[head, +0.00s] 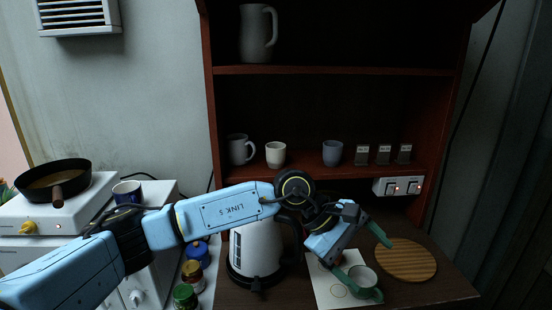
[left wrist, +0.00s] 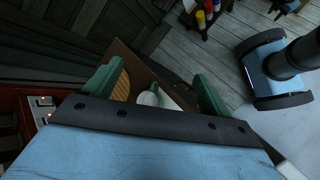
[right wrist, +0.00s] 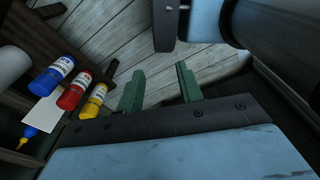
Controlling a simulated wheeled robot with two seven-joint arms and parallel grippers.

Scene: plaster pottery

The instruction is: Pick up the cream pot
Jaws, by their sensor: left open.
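The left fingers (left wrist: 155,80) are wide apart with nothing held. My right gripper (right wrist: 160,82) is open and empty, away from the table. A cream cup (head: 275,154) stands on the shelf.
A white kettle (head: 255,250) stands left of the sheet (head: 328,287), close under my left arm. A round wooden board (head: 407,260) lies to the right. The shelf (head: 310,176) rises behind. Paint bottles (right wrist: 68,96) show in the right wrist view.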

